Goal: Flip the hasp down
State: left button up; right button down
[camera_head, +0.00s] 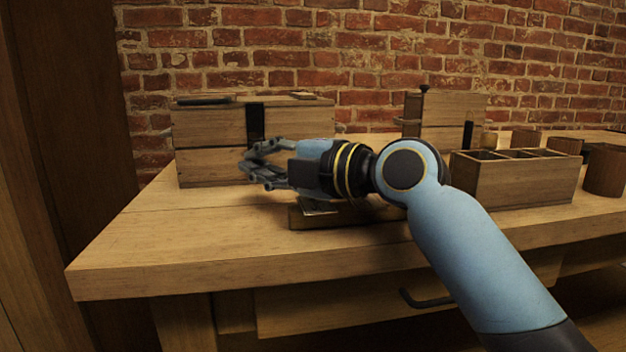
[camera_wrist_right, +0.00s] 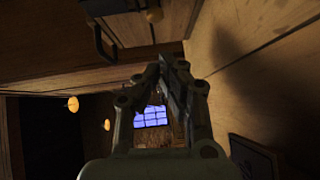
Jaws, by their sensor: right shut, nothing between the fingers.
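A wooden box (camera_head: 205,165) with a lid stands at the left back of the bench. A black strap hasp (camera_head: 256,122) shows at the middle of its front, near the top; its lower part is hidden behind my gripper. My right gripper (camera_head: 247,167) is in front of the box, below the visible part of the hasp, shut and empty. In the right wrist view the shut fingers (camera_wrist_right: 168,72) point past a wooden face. A dark metal piece (camera_wrist_right: 105,45), seemingly the hasp, juts from that face near a small brass part (camera_wrist_right: 152,15). Contact cannot be told. My left gripper is not in view.
A low wooden tray (camera_head: 303,217) lies under my right wrist. A divided wooden box (camera_head: 510,182) and a taller box (camera_head: 455,108) stand to the right. The bench top (camera_head: 150,240) is clear at the front left. A brick wall (camera_head: 270,50) closes the back.

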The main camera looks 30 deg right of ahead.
aim_at(321, 204)
jog(key=shift+s+d+r, duration=0.1)
jog(key=shift+s+d, duration=0.1)
jog(key=shift+s, duration=0.75)
jog(key=v, duration=0.4)
jog(key=shift+d+f+p, duration=0.1)
jog(key=shift+f+p, duration=0.15)
jog(key=shift+p, duration=0.15)
jog(key=v, duration=0.3)
jog(key=shift+s+d+p, duration=0.1)
jog(key=shift+d+p, duration=0.05)
jog(key=shift+p, duration=0.25)
jog(key=shift+s+d, duration=0.2)
jog(key=shift+s, duration=0.25)
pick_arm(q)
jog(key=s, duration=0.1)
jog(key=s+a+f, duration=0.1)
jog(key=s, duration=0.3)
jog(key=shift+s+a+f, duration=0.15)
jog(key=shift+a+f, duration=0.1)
pick_arm(e)
jog(key=shift+f, duration=0.1)
